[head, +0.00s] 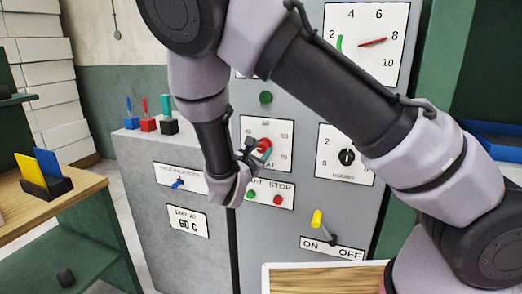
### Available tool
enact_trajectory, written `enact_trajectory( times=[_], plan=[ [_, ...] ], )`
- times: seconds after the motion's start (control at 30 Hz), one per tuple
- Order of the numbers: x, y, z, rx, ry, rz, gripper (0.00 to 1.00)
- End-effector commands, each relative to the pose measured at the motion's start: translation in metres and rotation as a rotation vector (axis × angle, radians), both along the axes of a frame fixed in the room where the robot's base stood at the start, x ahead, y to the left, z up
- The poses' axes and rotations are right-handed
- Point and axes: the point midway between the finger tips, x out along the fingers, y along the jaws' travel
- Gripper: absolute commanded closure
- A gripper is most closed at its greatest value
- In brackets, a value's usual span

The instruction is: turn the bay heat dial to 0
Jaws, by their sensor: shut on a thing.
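The heat dial, a red knob (264,144) on a white scale plate (285,128), is on the front of the grey cabinet in the head view. The numbers 60 and 70 show on its right side, and the label below ends in "AT". My gripper (257,147) is at this knob from the left, shut on it. My gripper and wrist cover the left and lower-left of the plate, so the rest of the scale and the pointer's exact reading are hidden. A teal patch shows at the knob's right edge.
A black hours dial (346,157) is to the right, with a gauge (372,42) above it. Green and red buttons (277,199) sit just below my gripper. A yellow-handled ON/OFF lever (317,219) is lower right. Colored-handled tools (147,124) stand on the lower cabinet at left.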

Motion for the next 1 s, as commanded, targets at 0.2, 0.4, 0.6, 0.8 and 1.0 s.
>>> enact_trajectory(
  times=[0.2, 0.4, 0.6, 0.8, 1.0],
  plan=[
    [-0.0013, 0.0005, -0.0018, -0.191, 0.071, 0.004, 1.00],
    [-0.0017, 0.0001, -0.0021, -0.339, 0.126, 0.004, 1.00],
    [-0.0018, -0.0003, -0.0020, -0.446, 0.165, 0.004, 1.00],
    [-0.0017, -0.0006, -0.0021, -0.509, 0.189, 0.004, 1.00],
    [-0.0018, -0.0007, -0.0023, -0.533, 0.198, 0.004, 1.00]
  ],
)
